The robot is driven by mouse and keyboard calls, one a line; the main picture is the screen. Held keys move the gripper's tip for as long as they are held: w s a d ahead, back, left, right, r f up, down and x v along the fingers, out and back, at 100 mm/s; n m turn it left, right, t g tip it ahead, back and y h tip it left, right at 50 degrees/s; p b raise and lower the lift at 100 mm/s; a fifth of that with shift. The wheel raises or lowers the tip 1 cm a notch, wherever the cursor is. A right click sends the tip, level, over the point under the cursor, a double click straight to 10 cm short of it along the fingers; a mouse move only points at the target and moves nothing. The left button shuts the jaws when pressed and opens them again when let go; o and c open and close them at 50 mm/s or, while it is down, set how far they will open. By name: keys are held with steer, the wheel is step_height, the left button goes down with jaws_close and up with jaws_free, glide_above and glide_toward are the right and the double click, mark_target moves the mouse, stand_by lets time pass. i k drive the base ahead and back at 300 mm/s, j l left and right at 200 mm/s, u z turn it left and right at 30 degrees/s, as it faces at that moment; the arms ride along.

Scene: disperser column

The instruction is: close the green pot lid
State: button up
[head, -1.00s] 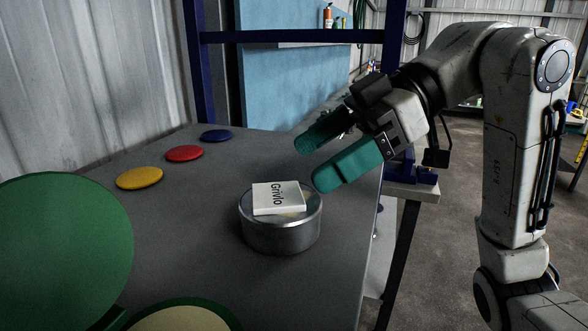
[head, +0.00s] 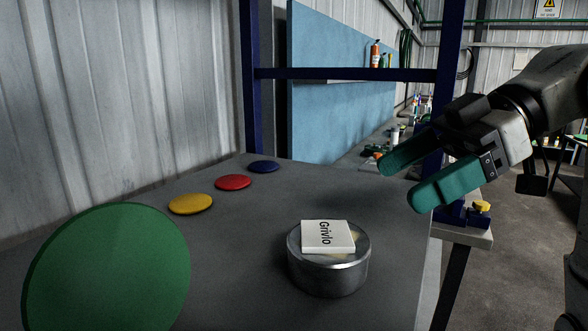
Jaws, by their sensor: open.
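The green pot lid (head: 108,268) is a large round disc at the lower left of the head view. It stands raised and tilted up on edge. The pot under it is out of the frame. My gripper (head: 398,181) has two teal fingers, spread apart and empty. It is in the air at the right, above the table's right edge, well away from the lid.
A metal tin (head: 328,272) with a white block (head: 328,236) marked "Grivlo" on top stands on the grey table (head: 240,270). Yellow (head: 191,204), red (head: 233,182) and blue (head: 264,167) discs lie further back. A corrugated wall (head: 120,100) stands at the left.

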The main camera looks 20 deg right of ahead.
mark_target(124, 266)
steer(key=k+l, duration=0.1)
steer(key=l, duration=0.25)
steer(key=k+l, duration=0.1)
steer(key=l, duration=0.25)
steer(key=k+l, duration=0.1)
steer(key=l, duration=0.25)
steer(key=k+l, duration=0.1)
steer(key=l, duration=0.2)
